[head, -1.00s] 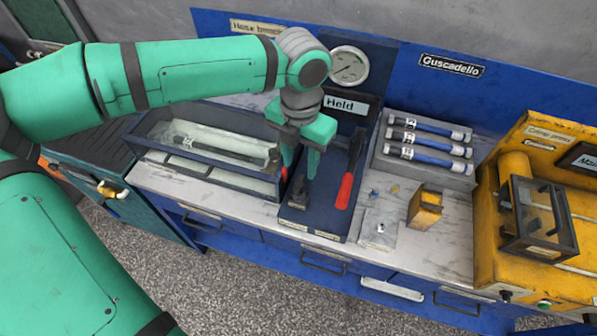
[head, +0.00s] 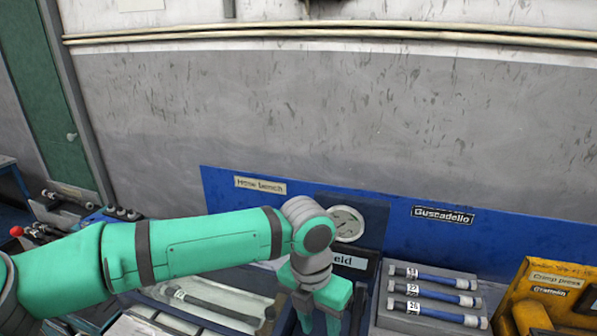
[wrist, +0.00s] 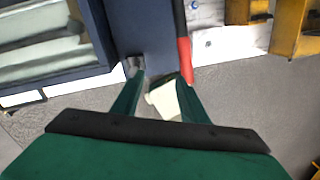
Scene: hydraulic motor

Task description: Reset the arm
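My green arm (head: 190,248) reaches from the left across the bench. My gripper (head: 319,322) points down in front of the sign ending in "eld", its fingertips at the lower picture edge. In the wrist view my gripper (wrist: 158,88) has its two fingers apart, over the near end of a dark blue board (wrist: 145,28). A small grey piece (wrist: 134,64) is by the left fingertip; I cannot tell whether they touch. A red tool handle (wrist: 185,58) is by the right fingertip. A pale patch shows between the fingers; I cannot tell what it is.
The dark tray (wrist: 95,70) lies left of the board. A grey rack (head: 395,318) with blue cylinders stands right, with a yellow press (head: 565,290) beyond. A gauge (head: 346,223) and blue backboard (head: 400,195) stand close behind my wrist.

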